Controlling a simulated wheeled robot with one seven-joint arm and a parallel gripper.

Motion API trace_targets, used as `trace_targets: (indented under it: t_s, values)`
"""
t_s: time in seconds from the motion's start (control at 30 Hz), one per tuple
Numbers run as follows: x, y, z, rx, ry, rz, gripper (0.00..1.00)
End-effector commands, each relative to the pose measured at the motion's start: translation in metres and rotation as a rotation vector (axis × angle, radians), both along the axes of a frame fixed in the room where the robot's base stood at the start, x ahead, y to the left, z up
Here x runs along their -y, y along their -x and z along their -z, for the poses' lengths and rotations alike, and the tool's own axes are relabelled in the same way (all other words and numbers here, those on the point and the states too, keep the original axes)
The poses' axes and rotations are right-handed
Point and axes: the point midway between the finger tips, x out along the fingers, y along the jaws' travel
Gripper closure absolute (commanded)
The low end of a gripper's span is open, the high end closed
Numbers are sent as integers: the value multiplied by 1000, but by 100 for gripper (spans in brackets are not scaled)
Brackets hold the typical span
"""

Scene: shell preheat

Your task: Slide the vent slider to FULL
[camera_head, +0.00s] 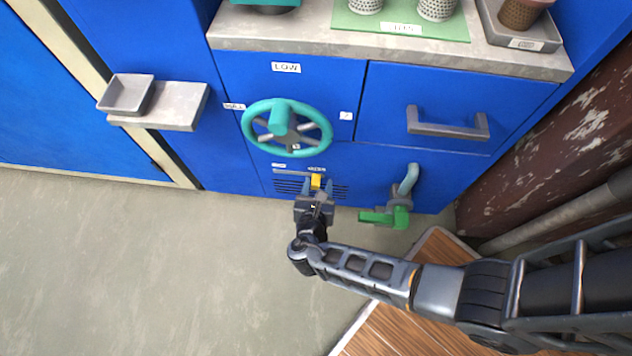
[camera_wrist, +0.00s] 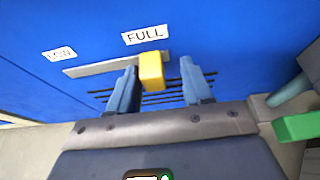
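The vent slider is a yellow block (camera_wrist: 152,72) on a pale horizontal track (camera_wrist: 92,69). In the wrist view it sits at the right part of the track, just below the FULL label (camera_wrist: 145,35). The other label (camera_wrist: 59,54), at the left, is hard to read. My gripper (camera_wrist: 160,85) is open, with one finger on each side of the yellow block. Gaps show between the block and both fingers. In the head view my gripper (camera_head: 317,188) is at the low front of the blue cabinet, around the yellow slider (camera_head: 316,181).
A teal handwheel (camera_head: 287,128) is above the slider. A green-handled valve (camera_head: 385,217) is close on the right. A drawer handle (camera_head: 447,123) and a wall shelf (camera_head: 180,108) are farther off. The floor at the left is clear.

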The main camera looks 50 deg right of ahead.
Motion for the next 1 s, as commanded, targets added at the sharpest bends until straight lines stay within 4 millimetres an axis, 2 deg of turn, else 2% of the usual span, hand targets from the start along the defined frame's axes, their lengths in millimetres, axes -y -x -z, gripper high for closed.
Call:
trace_targets:
  t_s: [0.27,0.7,1.0]
  values:
    - [-3,-1,-2,3,-1,-3,49]
    - [-48,33,-26,2,-1,-5,49]
    - [-59,42,-30,1,0,-2,49]
